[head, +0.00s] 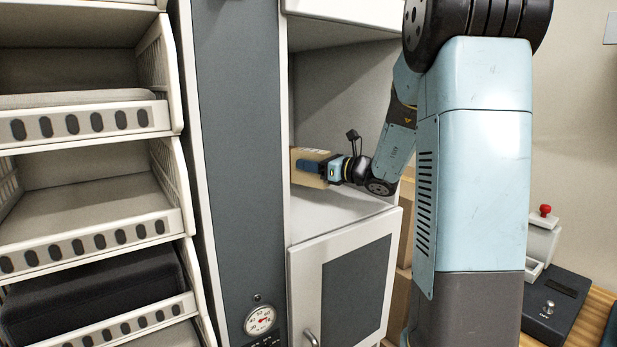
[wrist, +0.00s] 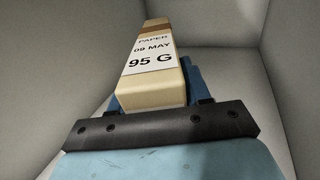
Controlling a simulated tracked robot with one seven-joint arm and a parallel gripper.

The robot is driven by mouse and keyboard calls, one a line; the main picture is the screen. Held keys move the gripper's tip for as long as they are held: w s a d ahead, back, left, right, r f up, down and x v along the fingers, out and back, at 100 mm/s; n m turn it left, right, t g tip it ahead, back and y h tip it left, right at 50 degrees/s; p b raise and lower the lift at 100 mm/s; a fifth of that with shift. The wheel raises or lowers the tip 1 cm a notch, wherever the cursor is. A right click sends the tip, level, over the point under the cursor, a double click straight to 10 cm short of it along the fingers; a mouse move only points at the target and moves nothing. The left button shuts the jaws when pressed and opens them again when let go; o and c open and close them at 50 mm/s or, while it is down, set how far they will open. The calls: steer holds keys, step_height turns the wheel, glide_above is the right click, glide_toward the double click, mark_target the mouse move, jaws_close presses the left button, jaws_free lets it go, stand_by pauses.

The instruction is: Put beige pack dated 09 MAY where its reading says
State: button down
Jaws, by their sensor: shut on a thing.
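The beige pack (wrist: 155,85) carries a white label reading PAPER, 09 MAY, 95 G, with a brown band near its far end. My gripper (wrist: 155,92) is shut on it, with blue fingers at its sides. In the head view the pack (head: 305,178) and my gripper (head: 318,170) are inside the open white cabinet compartment (head: 335,210), near its left side. The pack is close to the compartment floor; I cannot tell whether it touches. The gauge (head: 260,320) on the grey column has a red needle; its exact value is too small to tell.
White slotted shelf bins (head: 95,240) stand at the left, with a dark box (head: 95,295) in a lower one. A closed grey-panelled door (head: 350,290) is below the compartment. A dark device (head: 555,300) and a red-knobbed press (head: 544,211) are at the right.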

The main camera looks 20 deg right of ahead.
mark_target(310, 175)
steer(key=shift+w+f, duration=0.25)
step_height(310, 175, down, 3)
steer(key=shift+w+f, duration=0.1)
steer(key=shift+f, duration=0.05)
steer(key=c, duration=0.5)
jaws_free()
steer(key=v, duration=1.2)
